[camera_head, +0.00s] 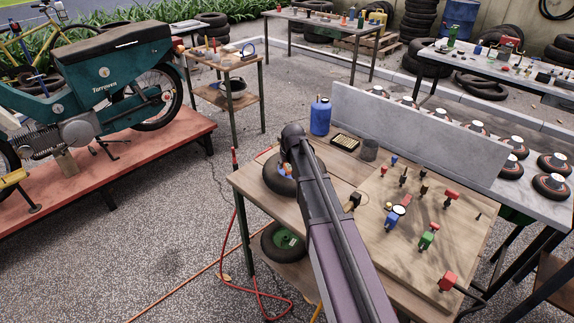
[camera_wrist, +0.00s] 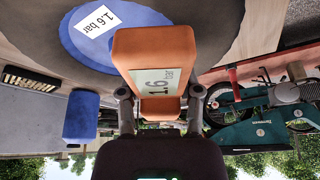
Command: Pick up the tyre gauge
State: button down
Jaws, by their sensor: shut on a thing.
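The tyre gauge (camera_wrist: 150,50) is an orange block with a pale screen reading 1.6 bar, large in the middle of the wrist view. My gripper (camera_wrist: 160,92) is shut on it, one dark finger on each side. Behind it in the wrist view is a wheel with a blue hub (camera_wrist: 82,52) and a white 1.6 bar label (camera_wrist: 96,22). I cannot tell whether the gauge touches the wheel. In the head view my arm comes down over the black tyre (camera_head: 274,183) at the bench's left end, and mostly hides the gauge and hub.
A blue bottle (camera_head: 320,116) stands behind the tyre. A wooden board (camera_head: 405,245) with several small coloured fittings lies to the right. A grey panel (camera_head: 420,130) rises along the bench's back. A red hose (camera_head: 240,235) hangs at the left. A teal moped (camera_head: 110,80) stands farther left.

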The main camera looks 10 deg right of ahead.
jog(key=shift+r, duration=0.1)
notch_tip(320, 180, up, 4)
jog(key=p, duration=0.3)
jog(key=shift+f+p, duration=0.2)
jog(key=shift+p, duration=0.15)
jog(key=s+r+p, duration=0.1)
jog(key=s, duration=1.5)
jog(key=shift+r, duration=0.1)
jog(key=shift+r+p, duration=2.5)
jog(key=shift+p, duration=0.1)
